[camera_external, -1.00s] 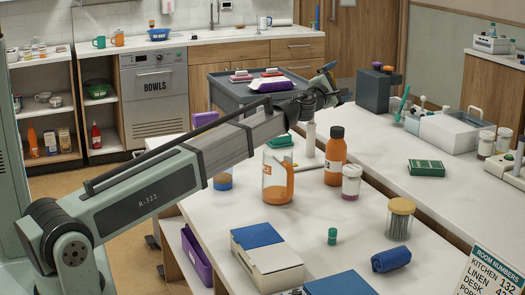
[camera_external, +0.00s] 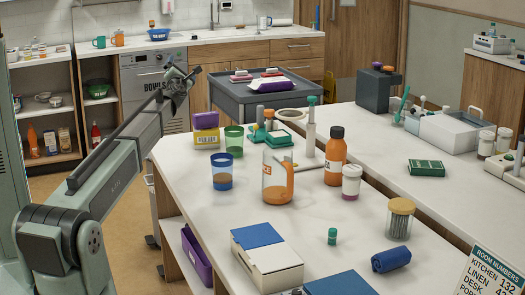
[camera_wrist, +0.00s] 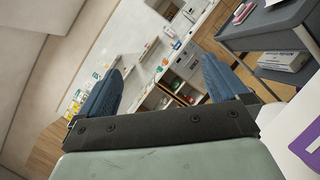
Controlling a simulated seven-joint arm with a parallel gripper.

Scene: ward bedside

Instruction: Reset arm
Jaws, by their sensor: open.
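My gripper (camera_external: 184,78) is at the end of my raised arm on the left of the external view, in front of the dishwasher-like BOWLS unit (camera_external: 148,112). It is clear of the white table (camera_external: 318,222). In the wrist view my gripper (camera_wrist: 160,80) shows two blue fingers spread wide apart with nothing between them. Beyond the fingers are the far counter and its open shelves (camera_wrist: 158,98), tilted in the picture.
On the table stand an orange bottle (camera_external: 335,158), a jug (camera_external: 277,178), a blue cup (camera_external: 222,172), a green cup (camera_external: 234,141) and a yellow-purple box (camera_external: 206,131). A grey cart (camera_external: 265,92) stands behind. The floor left of the table is open.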

